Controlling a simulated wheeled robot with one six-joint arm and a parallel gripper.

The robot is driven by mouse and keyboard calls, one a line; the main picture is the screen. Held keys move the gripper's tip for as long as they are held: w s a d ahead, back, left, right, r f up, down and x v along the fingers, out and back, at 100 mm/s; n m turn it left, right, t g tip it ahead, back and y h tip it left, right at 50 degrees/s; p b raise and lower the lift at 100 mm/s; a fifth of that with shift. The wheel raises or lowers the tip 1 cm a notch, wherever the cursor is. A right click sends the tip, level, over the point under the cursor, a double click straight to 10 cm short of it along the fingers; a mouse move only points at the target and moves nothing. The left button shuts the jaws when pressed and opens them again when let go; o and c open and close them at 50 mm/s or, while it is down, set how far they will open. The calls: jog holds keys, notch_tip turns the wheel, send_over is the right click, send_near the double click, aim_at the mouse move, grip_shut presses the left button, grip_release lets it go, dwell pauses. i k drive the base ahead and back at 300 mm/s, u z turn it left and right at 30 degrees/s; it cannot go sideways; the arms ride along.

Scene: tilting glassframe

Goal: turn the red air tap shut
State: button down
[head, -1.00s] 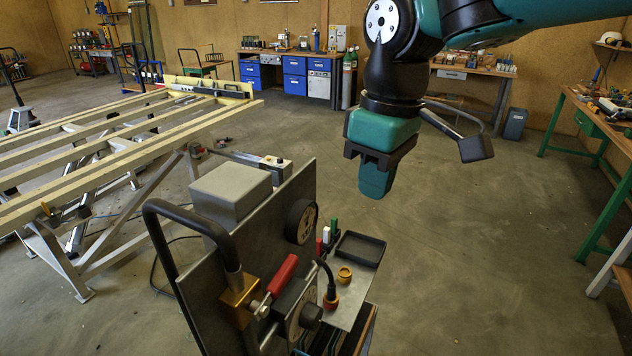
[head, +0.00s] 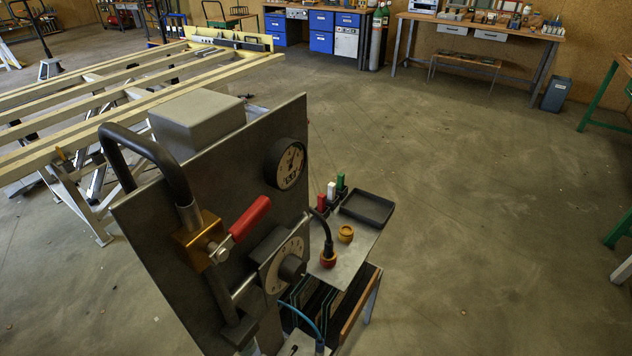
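The red air tap (head: 244,222) is a red lever on a brass valve body (head: 196,240), low on the left of a dark upright metal panel (head: 150,220). Its lever slants up and to the right, across the line of the pipe. A black hose (head: 150,148) arches into the top of the brass body, and a pipe leaves below it. My gripper is not in view, so its opening and its place relative to the tap cannot be seen.
A gauge (head: 287,164) and a dial with a black knob (head: 290,268) sit right of the tap. A small shelf (head: 352,262) holds an empty black tray (head: 367,208). A slatted frame table (head: 90,118) stands behind left. The floor to the right is clear.

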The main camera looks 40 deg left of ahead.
aim_at(217, 251)
jog(key=z, duration=0.05)
jog(key=k, duration=0.75)
jog(key=u, duration=0.8)
jog(key=i, duration=0.5)
jog(key=u, duration=0.05)
